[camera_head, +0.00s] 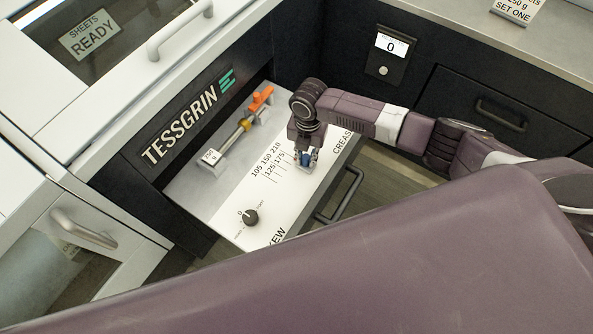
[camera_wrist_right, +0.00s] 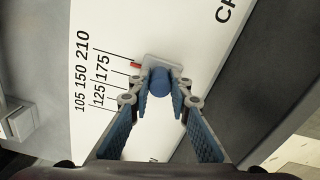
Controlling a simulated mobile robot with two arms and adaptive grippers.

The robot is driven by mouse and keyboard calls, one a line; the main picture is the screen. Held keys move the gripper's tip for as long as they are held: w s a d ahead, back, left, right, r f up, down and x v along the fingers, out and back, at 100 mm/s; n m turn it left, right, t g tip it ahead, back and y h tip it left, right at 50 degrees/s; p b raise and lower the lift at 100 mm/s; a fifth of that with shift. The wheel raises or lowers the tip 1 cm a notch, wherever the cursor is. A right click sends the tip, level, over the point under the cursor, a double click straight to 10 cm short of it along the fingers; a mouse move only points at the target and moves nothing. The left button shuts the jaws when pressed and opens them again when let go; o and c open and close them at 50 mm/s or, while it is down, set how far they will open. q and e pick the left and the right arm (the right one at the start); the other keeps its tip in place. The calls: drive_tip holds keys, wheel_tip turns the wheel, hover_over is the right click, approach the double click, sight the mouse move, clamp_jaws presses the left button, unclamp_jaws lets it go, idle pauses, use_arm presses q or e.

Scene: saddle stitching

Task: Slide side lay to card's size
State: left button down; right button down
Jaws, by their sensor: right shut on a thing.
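The side lay is a small grey slider with a blue knob (camera_wrist_right: 159,82) and a red pointer (camera_wrist_right: 136,66), on a white panel with a printed scale (camera_wrist_right: 98,75) marked 105 to 210. The pointer is near the 175 and 210 end; its exact mark I cannot tell. In the head view the blue knob (camera_head: 305,157) is partly hidden by my right gripper (camera_head: 306,160). The right gripper (camera_wrist_right: 158,100) comes down over the panel and its fingers are shut on the knob from both sides. My left gripper is out of view.
A dark dial (camera_head: 251,217) is on the panel's near part. A dark drawer handle (camera_head: 339,196) edges the panel's right. A display (camera_head: 390,46) reads 0.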

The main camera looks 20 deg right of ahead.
drive_tip(key=shift+w+d+r, duration=0.1)
drive_tip(key=shift+w+d, duration=0.2)
drive_tip(key=shift+d, duration=0.05)
drive_tip(key=c, duration=1.8)
unclamp_jaws()
drive_tip(key=shift+d, duration=0.1)
drive_tip(key=shift+o, duration=0.2)
wheel_tip(320, 180, up, 12)
